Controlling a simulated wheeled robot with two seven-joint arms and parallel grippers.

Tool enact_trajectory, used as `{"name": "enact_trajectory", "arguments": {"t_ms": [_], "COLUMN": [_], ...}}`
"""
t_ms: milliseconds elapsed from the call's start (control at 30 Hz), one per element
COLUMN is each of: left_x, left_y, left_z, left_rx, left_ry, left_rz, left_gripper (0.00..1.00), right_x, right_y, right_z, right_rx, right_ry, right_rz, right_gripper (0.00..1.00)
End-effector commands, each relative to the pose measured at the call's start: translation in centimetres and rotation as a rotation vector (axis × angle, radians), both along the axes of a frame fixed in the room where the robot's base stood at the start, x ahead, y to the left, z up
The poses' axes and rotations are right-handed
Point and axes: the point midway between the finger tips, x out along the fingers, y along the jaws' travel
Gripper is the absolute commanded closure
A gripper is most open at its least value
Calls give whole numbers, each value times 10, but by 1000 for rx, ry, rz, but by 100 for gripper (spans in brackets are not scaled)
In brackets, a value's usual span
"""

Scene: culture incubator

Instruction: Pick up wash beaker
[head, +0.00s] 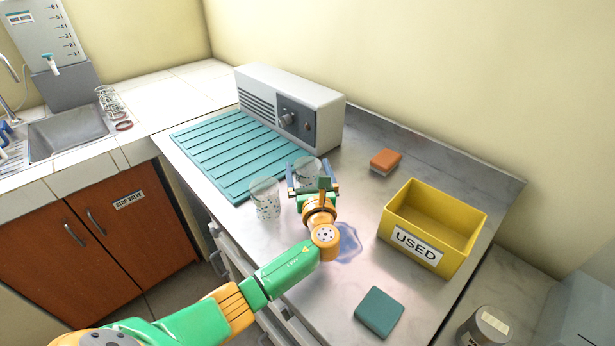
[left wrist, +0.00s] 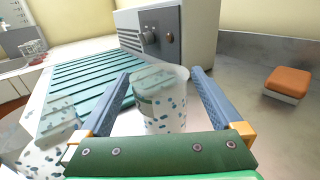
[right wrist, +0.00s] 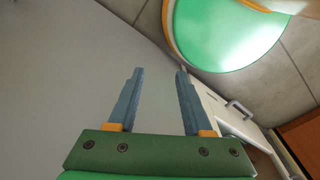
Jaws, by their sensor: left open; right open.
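Two clear speckled beakers stand on the metal bench by the front edge of the teal ribbed mat (head: 220,150). The left beaker (head: 265,198) is outside my gripper; it also shows at the left of the left wrist view (left wrist: 50,135). The right beaker (head: 308,168) is partly hidden behind my left gripper (head: 313,190). In the left wrist view this beaker (left wrist: 162,100) stands upright between the two open blue fingers. My right gripper (right wrist: 155,95) is open and empty, over a plain grey surface. I cannot tell which one is the wash beaker.
A grey instrument box (head: 290,108) stands behind the mat. An orange-topped sponge (head: 385,161), a yellow "USED" bin (head: 428,227) and a teal block (head: 379,311) are to the right. A bluish puddle (head: 348,243) lies beside my left arm. A sink (head: 70,133) is far left.

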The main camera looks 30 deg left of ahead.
Motion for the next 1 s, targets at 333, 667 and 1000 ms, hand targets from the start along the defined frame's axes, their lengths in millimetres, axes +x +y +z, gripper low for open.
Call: {"name": "enact_trajectory", "arguments": {"t_ms": [333, 667, 1000], "left_x": [6, 6, 6], "left_y": [5, 5, 5], "left_z": [0, 0, 34], "left_rx": [-1, -1, -2], "left_ry": [0, -1, -5], "left_rz": [0, 0, 0], "left_gripper": [19, 81, 81], "right_x": [0, 1, 1], "right_y": [-1, 0, 0], "right_z": [-1, -1, 8], "right_rx": [-1, -1, -1], "right_ry": [0, -1, -2], "right_rz": [0, 0, 0], "right_gripper": [50, 50, 50]}}
